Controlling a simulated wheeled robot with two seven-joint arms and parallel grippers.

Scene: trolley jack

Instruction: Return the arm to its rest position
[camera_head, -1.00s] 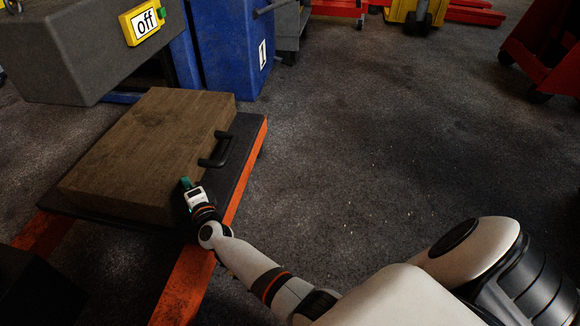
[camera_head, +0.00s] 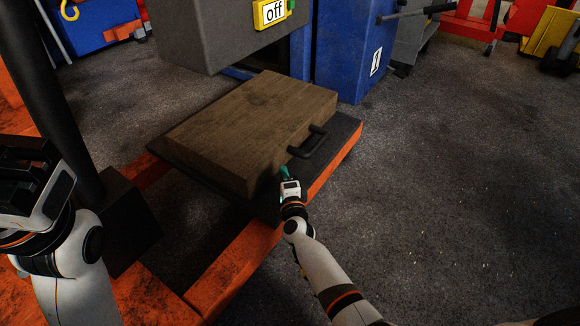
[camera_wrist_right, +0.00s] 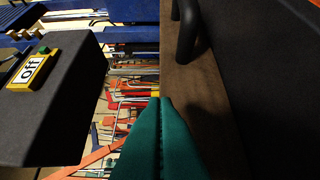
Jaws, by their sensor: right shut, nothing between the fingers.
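My right gripper (camera_head: 284,172) reaches in from the lower right in the head view, its teal fingers shut and empty. It is close to the front side of a brown box (camera_head: 250,125), left of and nearer than the box's black handle (camera_head: 308,142). I cannot tell whether it touches the box. In the right wrist view the teal fingers (camera_wrist_right: 158,125) are pressed together, with the handle (camera_wrist_right: 188,30) above and apart from them. My left arm stands at the left edge; its dark gripper (camera_head: 25,170) is partly cut off and its fingers are unclear.
The box lies on a dark platform (camera_head: 343,135) with orange edges. A black post (camera_head: 65,90) stands near my left arm. A grey block with a yellow "off" sign (camera_head: 271,12) overhangs behind the box. A blue cabinet (camera_head: 350,50) stands behind. Floor at right is clear.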

